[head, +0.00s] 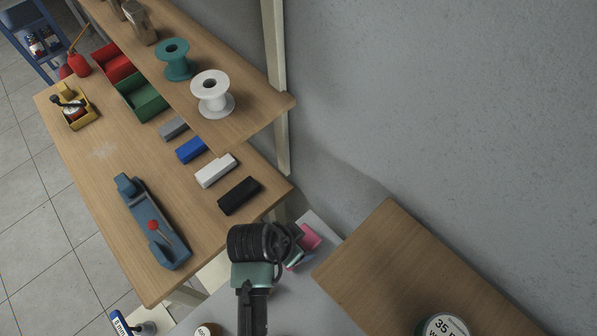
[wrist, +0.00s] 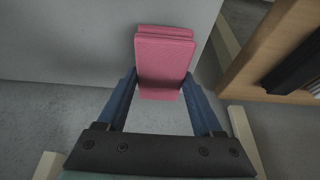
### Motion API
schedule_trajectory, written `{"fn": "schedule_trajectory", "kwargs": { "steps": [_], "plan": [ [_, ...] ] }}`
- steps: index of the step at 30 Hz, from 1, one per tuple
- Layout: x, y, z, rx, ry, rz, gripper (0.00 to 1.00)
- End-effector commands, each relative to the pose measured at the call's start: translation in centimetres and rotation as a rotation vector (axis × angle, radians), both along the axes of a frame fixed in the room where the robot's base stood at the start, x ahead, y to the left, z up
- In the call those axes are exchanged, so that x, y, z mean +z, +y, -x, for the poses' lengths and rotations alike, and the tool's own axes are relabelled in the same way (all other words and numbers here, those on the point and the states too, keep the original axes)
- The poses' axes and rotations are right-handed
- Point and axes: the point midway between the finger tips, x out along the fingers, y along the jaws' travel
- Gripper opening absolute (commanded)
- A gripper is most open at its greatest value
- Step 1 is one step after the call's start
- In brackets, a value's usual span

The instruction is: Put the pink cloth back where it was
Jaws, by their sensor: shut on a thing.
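The pink cloth (wrist: 164,60) is a folded stack held between the two blue fingers of my gripper (wrist: 159,92) in the wrist view. A grey surface lies behind it and floor shows below. In the head view a small part of the pink cloth (head: 309,237) shows just right of my dark wrist, near the wall. My gripper (head: 298,250) is mostly hidden there by my own wrist and arm. It is shut on the cloth, at the gap between the wooden workbench and the grey surface at the bottom.
The wooden workbench (head: 90,150) carries several coloured blocks, a blue tool (head: 152,222) and red and green bins (head: 140,97). A shelf above holds green and white spools (head: 212,94). A wooden shelf board (head: 375,260) stands close right of my gripper, against the grey wall.

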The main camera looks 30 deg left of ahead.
Motion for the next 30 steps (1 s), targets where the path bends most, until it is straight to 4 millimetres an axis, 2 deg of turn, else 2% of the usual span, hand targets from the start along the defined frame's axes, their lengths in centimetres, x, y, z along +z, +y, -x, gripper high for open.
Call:
{"fn": "schedule_trajectory", "kwargs": {
  "steps": [4,10,11,15,16,25,30],
  "plan": [
    [-1.6,0.0,0.0,0.000,0.000,0.001,0.23],
    [-1.8,0.0,0.0,-0.001,0.000,0.000,0.23],
    [-1.8,0.0,0.0,-0.001,0.001,0.000,0.69],
    [-1.8,0.0,0.0,-0.001,0.001,-0.001,0.95],
    [-1.8,0.0,0.0,-0.001,0.001,-0.001,0.98],
    [-1.6,0.0,0.0,-0.001,0.000,-0.001,0.98],
    [-0.2,0.3,0.5,0.001,-0.003,-0.002,0.98]
  ]
}}
